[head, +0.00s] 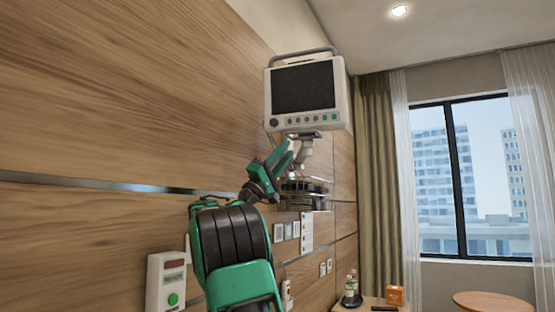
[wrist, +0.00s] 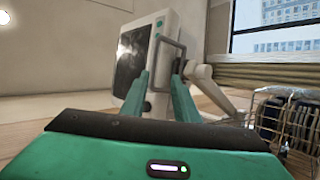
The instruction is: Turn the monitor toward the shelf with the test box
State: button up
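The monitor (head: 303,90) is a white unit with a dark screen and a carry handle on top, on a wall mount (head: 303,150). Its screen faces toward the head camera. My gripper (head: 284,152) is just below the monitor, beside the mount. In the wrist view, the monitor (wrist: 150,55) appears tilted, with a grey bar handle (wrist: 182,52) at its near edge. The fingers of my gripper (wrist: 161,92) are apart, close to that handle; I cannot tell whether they touch it. A small orange box (head: 396,295) stands on a bedside surface at lower right; no label is readable.
A wire basket (head: 304,188) hangs on the wall below the mount; it also shows in the wrist view (wrist: 290,125) with dark items inside. A round table (head: 493,303) is near the window. Wall sockets (head: 283,231) sit below.

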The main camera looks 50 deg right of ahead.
jog(key=shift+a+f, duration=0.4)
jog(key=shift+a, duration=0.2)
jog(key=shift+g, duration=0.3)
